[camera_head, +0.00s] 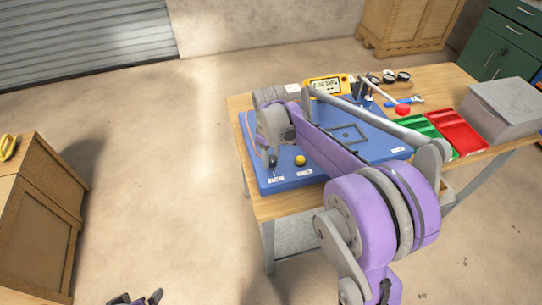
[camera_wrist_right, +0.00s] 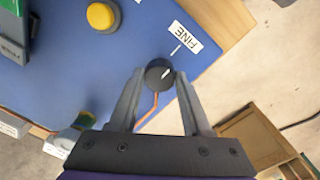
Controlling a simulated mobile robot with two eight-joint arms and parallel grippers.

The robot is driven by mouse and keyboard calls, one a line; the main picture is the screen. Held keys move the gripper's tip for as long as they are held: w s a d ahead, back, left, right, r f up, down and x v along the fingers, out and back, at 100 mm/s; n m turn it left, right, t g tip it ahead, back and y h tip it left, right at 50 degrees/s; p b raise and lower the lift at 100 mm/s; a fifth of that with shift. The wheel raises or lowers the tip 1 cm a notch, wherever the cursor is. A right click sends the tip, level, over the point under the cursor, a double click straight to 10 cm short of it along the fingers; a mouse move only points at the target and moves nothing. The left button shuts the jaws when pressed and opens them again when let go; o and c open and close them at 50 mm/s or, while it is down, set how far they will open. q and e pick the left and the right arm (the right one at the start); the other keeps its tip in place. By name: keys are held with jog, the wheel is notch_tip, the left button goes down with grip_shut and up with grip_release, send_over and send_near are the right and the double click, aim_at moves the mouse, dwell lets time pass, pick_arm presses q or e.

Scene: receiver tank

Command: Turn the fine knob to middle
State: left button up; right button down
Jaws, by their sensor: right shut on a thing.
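The fine knob (camera_wrist_right: 156,73) is a small round black knob with a white mark, on a blue panel (camera_wrist_right: 110,60) beside the white FINE label (camera_wrist_right: 184,37) in the right wrist view. The white mark lies on the right part of its top. My right gripper (camera_wrist_right: 159,76) has a finger on each side of the knob and is shut on it. In the head view my right gripper (camera_head: 271,160) is at the panel's left front corner, and the knob is not clearly visible there. My left gripper (camera_head: 138,299) is partly cut off at the bottom edge; its jaws are unclear.
A yellow button (camera_head: 300,160) sits close to the right gripper. A yellow display device (camera_head: 326,86), a red ball (camera_head: 402,110), a green tray (camera_head: 418,124), a red tray (camera_head: 457,132) and a grey box (camera_head: 505,108) are farther back or right. The floor left of the table is clear.

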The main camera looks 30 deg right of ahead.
aim_at(270, 160)
jog(key=shift+c, duration=1.8)
grip_release()
jog(key=shift+r, duration=0.15)
notch_tip(270, 160, up, 11)
jog(key=shift+a+f+p, duration=0.15)
jog(key=shift+f+p, duration=0.05)
jog(key=shift+p, duration=0.1)
jog(key=shift+s, duration=0.1)
jog(key=s+a+f+m+t, duration=0.2)
jog(key=s+a+f, duration=0.2)
jog(key=s, duration=0.6)
jog(key=s+a+f+m+t+p, duration=0.1)
jog(key=s+a+f+m+t, duration=0.1)
jog(key=s, duration=0.9)
jog(key=a+f+t, duration=0.1)
jog(key=a+f, duration=0.1)
jog(key=a, duration=0.1)
jog(key=shift+a, duration=0.4)
